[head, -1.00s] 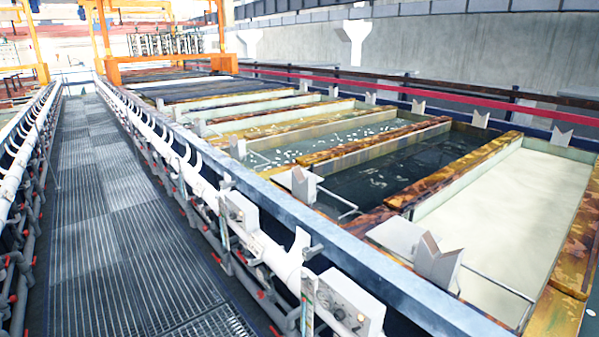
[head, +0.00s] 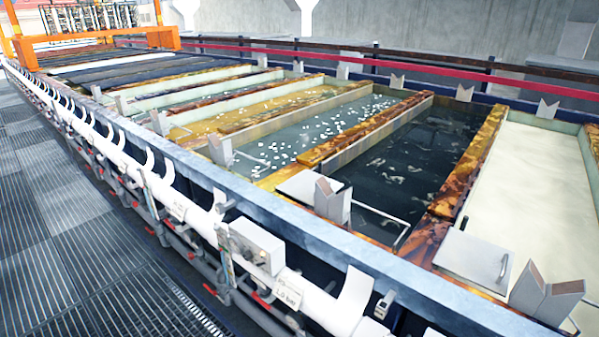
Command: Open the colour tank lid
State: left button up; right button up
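Neither of my grippers is in view. A row of open rectangular tanks runs along the right side. The nearest is a tank of pale cream liquid (head: 535,200); left of it is a dark tank (head: 410,165), then a tank with pale floating bits (head: 290,145) and a yellowish tank (head: 240,108). A flat light-grey plate with a small handle (head: 472,258) lies at the near end between the cream and dark tanks. A similar grey plate (head: 308,187) sits by the dark tank's near left corner. I cannot tell which tank is the colour tank, or whether either plate is its lid.
A long blue-grey rail (head: 290,215) and a white pipe with boxes (head: 255,247) stand between the grated walkway (head: 70,250) and the tanks. V-shaped blocks (head: 545,295) stand at tank ends. An orange gantry (head: 95,40) is far left. The walkway looks clear.

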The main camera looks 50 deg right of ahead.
aim_at(301, 186)
jog(key=i, duration=1.45)
jog(key=z, duration=2.7)
jog(key=i, duration=0.3)
jog(key=u, duration=0.15)
